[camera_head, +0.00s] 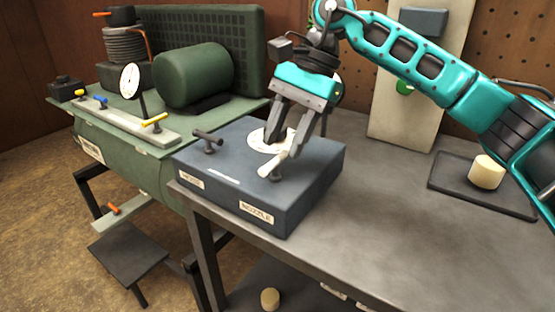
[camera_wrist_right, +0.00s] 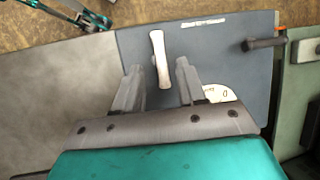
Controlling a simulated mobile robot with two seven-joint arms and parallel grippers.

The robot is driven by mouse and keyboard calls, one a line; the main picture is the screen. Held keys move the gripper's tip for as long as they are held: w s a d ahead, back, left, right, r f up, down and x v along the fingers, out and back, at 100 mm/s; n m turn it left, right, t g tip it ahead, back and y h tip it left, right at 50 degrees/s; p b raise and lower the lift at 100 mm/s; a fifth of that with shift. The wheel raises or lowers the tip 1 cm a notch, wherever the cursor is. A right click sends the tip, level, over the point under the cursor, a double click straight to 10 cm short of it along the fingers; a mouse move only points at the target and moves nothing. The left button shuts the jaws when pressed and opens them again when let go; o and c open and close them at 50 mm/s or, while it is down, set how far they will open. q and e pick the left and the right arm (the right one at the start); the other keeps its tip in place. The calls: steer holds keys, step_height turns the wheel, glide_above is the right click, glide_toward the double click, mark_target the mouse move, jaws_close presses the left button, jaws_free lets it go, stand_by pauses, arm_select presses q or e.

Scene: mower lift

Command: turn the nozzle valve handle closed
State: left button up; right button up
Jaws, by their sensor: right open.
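The nozzle valve handle (camera_head: 271,169) is a pale lever on top of a dark grey box (camera_head: 310,185), near the edge with the NOZZLE label (camera_head: 257,212). In the right wrist view the handle (camera_wrist_right: 160,58) runs nearly upright in the picture, its lower part between my fingers. My right gripper (camera_head: 281,150) is above the box with its fingers pointing down. In the wrist view my right gripper (camera_wrist_right: 160,72) is open, one finger on each side of the handle, with visible gaps. A white dial (camera_head: 272,140) is partly hidden behind the fingers. My left gripper is not seen.
A second, dark handle (camera_head: 207,141) stands on the box's left part. A green machine (camera_head: 130,140) with a tank and gauge (camera_head: 130,80) is to the left. A black tray (camera_head: 470,190) with a pale cylinder (camera_head: 487,172) is at right. The bench (camera_head: 380,230) between is clear.

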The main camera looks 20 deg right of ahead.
mark_target(275, 159)
steer(key=shift+x, duration=1.9)
steer(key=shift+c, duration=0.4)
steer(key=shift+r, duration=0.1)
jaws_close()
